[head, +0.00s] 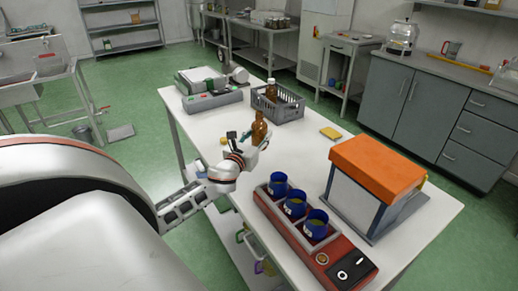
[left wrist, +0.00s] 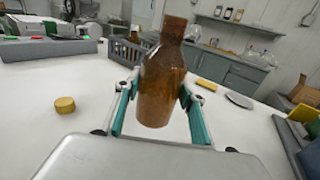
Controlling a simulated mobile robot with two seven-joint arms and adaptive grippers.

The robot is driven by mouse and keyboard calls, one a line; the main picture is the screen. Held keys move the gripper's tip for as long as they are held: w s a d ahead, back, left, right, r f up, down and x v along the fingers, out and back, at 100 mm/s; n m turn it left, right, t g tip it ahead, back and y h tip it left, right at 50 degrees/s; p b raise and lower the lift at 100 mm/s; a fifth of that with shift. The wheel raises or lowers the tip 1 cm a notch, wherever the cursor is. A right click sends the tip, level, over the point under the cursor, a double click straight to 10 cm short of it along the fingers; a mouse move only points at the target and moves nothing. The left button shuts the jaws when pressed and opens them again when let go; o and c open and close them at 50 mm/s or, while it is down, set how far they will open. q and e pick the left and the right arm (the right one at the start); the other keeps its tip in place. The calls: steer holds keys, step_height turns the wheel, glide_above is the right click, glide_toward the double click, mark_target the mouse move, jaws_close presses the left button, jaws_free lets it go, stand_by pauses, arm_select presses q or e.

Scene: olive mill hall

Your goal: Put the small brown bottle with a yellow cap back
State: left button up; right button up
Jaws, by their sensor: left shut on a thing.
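A brown bottle (head: 259,131) is upright between the fingers of my left gripper (head: 250,143), over the white table. In the left wrist view the teal-padded fingers (left wrist: 158,107) are shut on both sides of the bottle (left wrist: 163,80). Its neck looks brown, and I see no yellow cap on it. I cannot tell whether its base touches the table. A small round yellow piece, like a cap (left wrist: 65,104), lies on the table to the left; it also shows in the head view (head: 223,140). My right gripper is not in view.
A grey crate (head: 290,107) behind the gripper holds another brown bottle (head: 271,91) with a pale top. A red rack with blue cups (head: 268,207) and an orange-topped box (head: 377,165) stand at the front right. A yellow sponge-like block (head: 331,133) lies on clear table.

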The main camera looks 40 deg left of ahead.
arm_select(q)
step_height(320, 180, down, 4)
steer(key=shift+f+b, duration=0.1)
steer(key=shift+b, duration=0.7)
steer(key=shift+f, duration=0.25)
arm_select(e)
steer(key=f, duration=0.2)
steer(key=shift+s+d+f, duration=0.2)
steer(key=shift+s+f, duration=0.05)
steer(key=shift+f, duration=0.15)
arm_select(q)
steer(key=shift+f, duration=0.1)
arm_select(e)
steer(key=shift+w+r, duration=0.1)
arm_select(q)
steer(key=o, duration=1.4)
steer(key=shift+f, duration=0.1)
steer(key=shift+o, duration=0.2)
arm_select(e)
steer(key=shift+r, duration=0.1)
